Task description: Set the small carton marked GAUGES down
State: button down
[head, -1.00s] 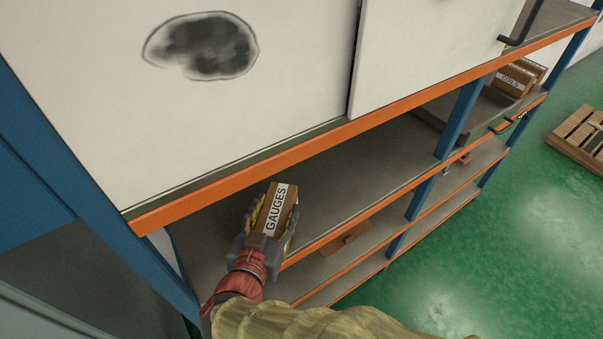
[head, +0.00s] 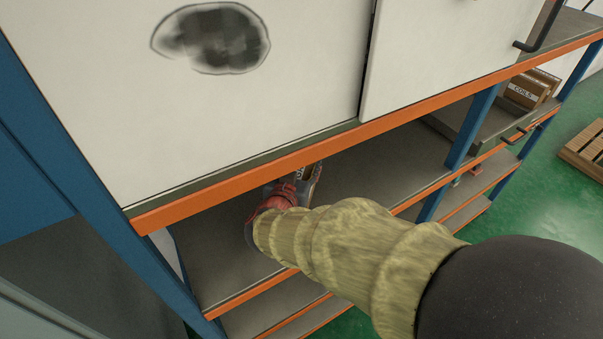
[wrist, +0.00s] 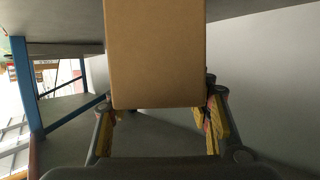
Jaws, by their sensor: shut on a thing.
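The small brown carton marked GAUGES (head: 313,172) is mostly hidden in the head view, with only a sliver and part of its label showing. In the wrist view its plain brown face (wrist: 155,55) fills the upper middle. My gripper (wrist: 160,106) is shut on it, with a yellow-padded finger at each side. In the head view the gripper (head: 296,184) is inside the shelf bay, just under the upper orange beam. Whether the carton's underside touches the grey shelf (head: 215,265) is hidden.
White cabinet doors (head: 250,110) stand above the orange beam (head: 240,182). Blue posts (head: 470,125) bound the bay. A carton marked COILS (head: 524,92) sits in the bay to the right. The shelf left of my arm looks clear.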

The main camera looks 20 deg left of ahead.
jog(key=shift+f+b, duration=0.3)
jog(key=shift+f, duration=1.05)
jog(key=shift+f+b, duration=0.15)
jog(key=shift+b, duration=0.2)
jog(key=c, duration=0.9)
grip_release()
jog(key=shift+r+p, duration=0.25)
jog(key=shift+p, duration=0.25)
jog(key=p+v, duration=0.1)
jog(key=v, duration=1.1)
jog(key=shift+f+p, duration=0.15)
jog(key=shift+p, duration=0.15)
jog(key=shift+d, duration=0.1)
